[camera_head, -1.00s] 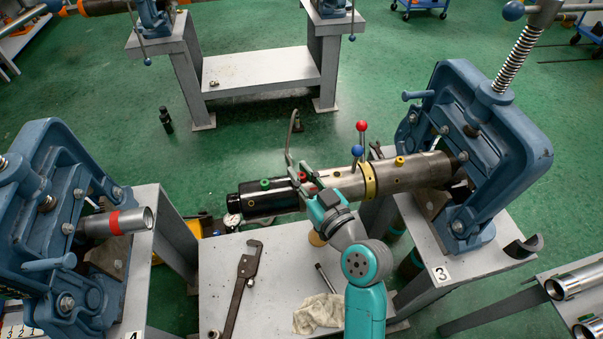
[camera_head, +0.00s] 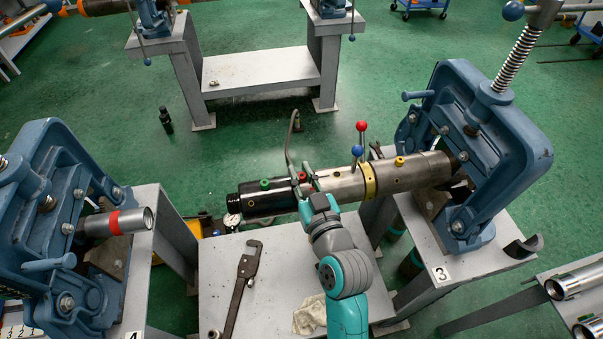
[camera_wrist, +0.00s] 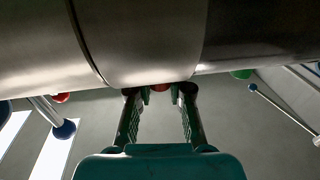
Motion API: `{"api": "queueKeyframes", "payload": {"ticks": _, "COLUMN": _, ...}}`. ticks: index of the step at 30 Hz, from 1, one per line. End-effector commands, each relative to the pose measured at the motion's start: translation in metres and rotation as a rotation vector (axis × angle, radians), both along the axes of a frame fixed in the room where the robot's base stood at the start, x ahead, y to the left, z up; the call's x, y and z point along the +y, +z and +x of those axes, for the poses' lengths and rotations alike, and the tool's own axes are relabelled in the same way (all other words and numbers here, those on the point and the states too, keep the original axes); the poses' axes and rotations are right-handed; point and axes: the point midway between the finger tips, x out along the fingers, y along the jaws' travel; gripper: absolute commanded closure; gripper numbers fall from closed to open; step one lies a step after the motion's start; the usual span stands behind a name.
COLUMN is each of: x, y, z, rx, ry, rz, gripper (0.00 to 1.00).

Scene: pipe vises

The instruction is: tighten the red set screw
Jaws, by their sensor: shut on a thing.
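A pipe tool (camera_head: 345,187) lies level, with its right end in the vise at right. The red set screw (camera_head: 302,177) stands on its dark left part, near the grey section. My gripper (camera_head: 307,184) reaches it from the front, its fingers on either side of the screw. In the wrist view, the red set screw (camera_wrist: 160,87) shows between the fingertips (camera_wrist: 160,91), just by the pipe's surface. The jaws are shut on it; the fingers partly cover it. A green screw (camera_head: 265,184) sits to its left and a yellow screw (camera_head: 400,161) to its right.
Red (camera_head: 362,126) and blue (camera_head: 357,151) ball levers rise from the yellow collar (camera_head: 369,181). The right vise (camera_head: 487,150) and left vise (camera_head: 62,215) flank the work.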

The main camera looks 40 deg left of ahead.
Motion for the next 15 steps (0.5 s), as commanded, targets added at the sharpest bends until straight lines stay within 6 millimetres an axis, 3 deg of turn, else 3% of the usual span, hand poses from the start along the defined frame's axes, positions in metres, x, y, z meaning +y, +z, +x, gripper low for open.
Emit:
{"api": "queueKeyframes", "payload": {"ticks": 5, "x": -0.0003, "y": -0.0006, "z": 0.0001, "rx": 0.001, "ry": 0.0, "rz": -0.001, "gripper": 1.0}}
{"api": "queueKeyframes", "payload": {"ticks": 6, "x": -0.0003, "y": -0.0007, "z": 0.0001, "rx": 0.001, "ry": 0.0, "rz": -0.001, "gripper": 0.76}}
{"api": "queueKeyframes", "payload": {"ticks": 9, "x": -0.0003, "y": -0.0005, "z": 0.0001, "rx": 0.001, "ry": 0.0, "rz": -0.001, "gripper": 0.55}}
{"api": "queueKeyframes", "payload": {"ticks": 15, "x": -0.0002, "y": -0.0002, "z": 0.0001, "rx": 0.0, "ry": 0.001, "rz": 0.0, "gripper": 0.55}}
